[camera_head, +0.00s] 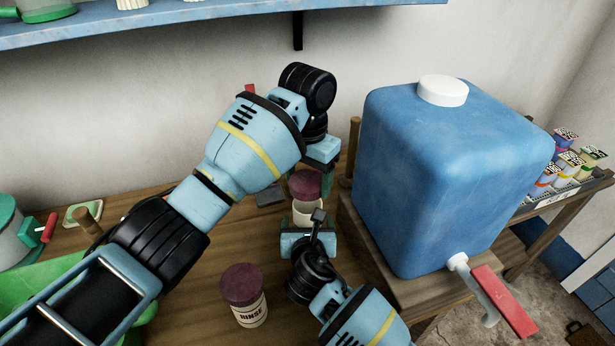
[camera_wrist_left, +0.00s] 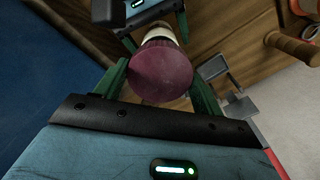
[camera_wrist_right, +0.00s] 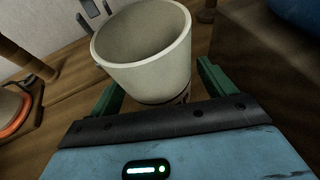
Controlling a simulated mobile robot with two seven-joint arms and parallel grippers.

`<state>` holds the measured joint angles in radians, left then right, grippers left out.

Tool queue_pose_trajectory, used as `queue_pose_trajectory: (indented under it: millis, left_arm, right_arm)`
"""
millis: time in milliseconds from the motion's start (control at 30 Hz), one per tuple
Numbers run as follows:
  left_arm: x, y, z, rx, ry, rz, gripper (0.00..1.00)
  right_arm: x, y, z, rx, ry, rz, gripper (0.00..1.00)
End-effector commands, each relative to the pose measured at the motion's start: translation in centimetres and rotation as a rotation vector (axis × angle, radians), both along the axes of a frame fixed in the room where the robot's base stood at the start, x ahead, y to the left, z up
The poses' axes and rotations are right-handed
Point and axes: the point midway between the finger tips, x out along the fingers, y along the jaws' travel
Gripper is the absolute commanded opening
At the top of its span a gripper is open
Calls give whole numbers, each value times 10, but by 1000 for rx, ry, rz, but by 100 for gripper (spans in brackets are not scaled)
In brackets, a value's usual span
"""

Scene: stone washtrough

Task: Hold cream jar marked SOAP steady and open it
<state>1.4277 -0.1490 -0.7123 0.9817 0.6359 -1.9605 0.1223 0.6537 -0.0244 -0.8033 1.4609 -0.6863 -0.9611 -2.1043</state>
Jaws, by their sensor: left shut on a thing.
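The cream jar (camera_head: 306,212) stands between my two grippers in the head view. In the right wrist view the jar (camera_wrist_right: 150,55) is open at the top and its pale inside shows. Its lettering is mostly hidden. My left gripper (camera_wrist_left: 160,80) is shut on the round maroon lid (camera_wrist_left: 160,72), which also shows in the head view (camera_head: 306,183) above the jar. My right gripper (camera_wrist_right: 160,88) has its green fingers close on either side of the jar's lower body and appears shut on it.
A second cream jar, marked RINSE (camera_head: 245,295), with a maroon lid stands on the wooden bench (camera_head: 195,280) at the front. A big blue water container (camera_head: 440,170) with a red-handled tap (camera_head: 503,300) is close on the right. A blue shelf (camera_head: 220,22) hangs above.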

Motion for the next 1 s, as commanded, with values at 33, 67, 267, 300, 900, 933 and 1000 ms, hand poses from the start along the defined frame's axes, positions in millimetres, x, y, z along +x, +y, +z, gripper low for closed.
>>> queue_pose_trajectory:
  millis: [33, 67, 267, 300, 900, 933, 1000]
  left_arm:
    - [0, 0, 0, 0, 0, 0, 41]
    - [0, 0, 0, 0, 0, 0, 41]
    - [0, 0, 1, 0, -1, 0, 41]
    - [0, 0, 3, 0, -4, 0, 41]
    - [0, 0, 62, 0, -75, 0, 41]
    - [0, 0, 64, 0, -77, 0, 41]
    - [0, 0, 66, 0, -80, 0, 41]
  right_arm:
    - [0, 0, 0, 0, 0, 0, 82]
    - [0, 0, 0, 0, 0, 0, 82]
    - [-1, 0, 1, 0, -1, 1, 82]
    - [-3, 0, 2, 0, -1, 1, 82]
    - [-94, -2, 41, 0, -4, 1, 82]
    - [-97, -2, 42, 0, -3, 1, 82]
    - [-103, -2, 44, 0, -2, 1, 82]
